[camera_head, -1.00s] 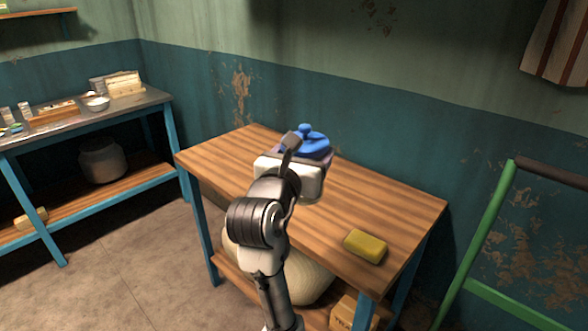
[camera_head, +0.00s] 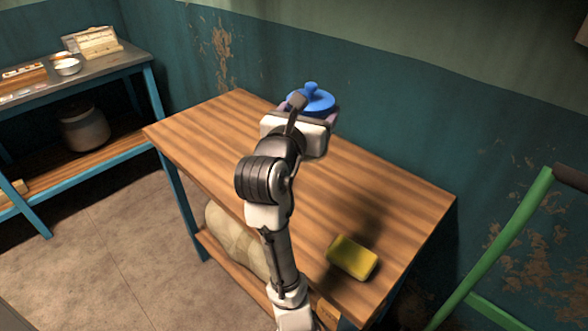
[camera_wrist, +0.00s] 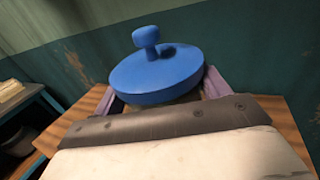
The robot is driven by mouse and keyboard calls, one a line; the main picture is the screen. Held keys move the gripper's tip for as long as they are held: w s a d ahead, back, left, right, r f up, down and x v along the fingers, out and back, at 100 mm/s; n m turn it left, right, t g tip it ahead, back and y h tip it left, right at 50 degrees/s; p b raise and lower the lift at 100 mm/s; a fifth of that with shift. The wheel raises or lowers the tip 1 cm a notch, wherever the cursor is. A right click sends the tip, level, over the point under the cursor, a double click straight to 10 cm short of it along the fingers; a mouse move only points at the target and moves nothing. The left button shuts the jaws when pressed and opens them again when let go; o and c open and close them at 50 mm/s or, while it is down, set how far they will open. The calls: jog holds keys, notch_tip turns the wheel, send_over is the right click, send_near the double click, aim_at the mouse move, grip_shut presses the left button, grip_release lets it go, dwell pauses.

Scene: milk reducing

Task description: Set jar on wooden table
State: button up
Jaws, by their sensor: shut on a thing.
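The jar shows mainly as its round blue lid with a knob (camera_head: 316,100); its body is mostly hidden behind my gripper. The lid also fills the middle of the wrist view (camera_wrist: 158,75). My gripper (camera_head: 312,108) is shut on the jar, with a purple finger on each side just below the lid. The jar looks upright. The wooden table (camera_head: 210,125) has a striped brown top and blue legs, and the jar is over its far part. I cannot tell whether the jar's base touches the tabletop.
A yellow block (camera_head: 352,257) lies near the table's front right corner. A green metal frame (camera_head: 507,243) stands at the right. A second table (camera_head: 110,66) with a bowl (camera_head: 68,67) is at the left.

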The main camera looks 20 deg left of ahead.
notch_tip(320, 180, down, 17)
jog(key=b, duration=0.1)
dwell(0.3)
jog(key=shift+f, duration=0.15)
jog(key=o, duration=2)
jog(key=shift+f, duration=0.1)
jog(key=s, duration=0.8)
jog(key=s+p, duration=0.1)
jog(key=s, duration=0.3)
jog(key=shift+d, duration=0.25)
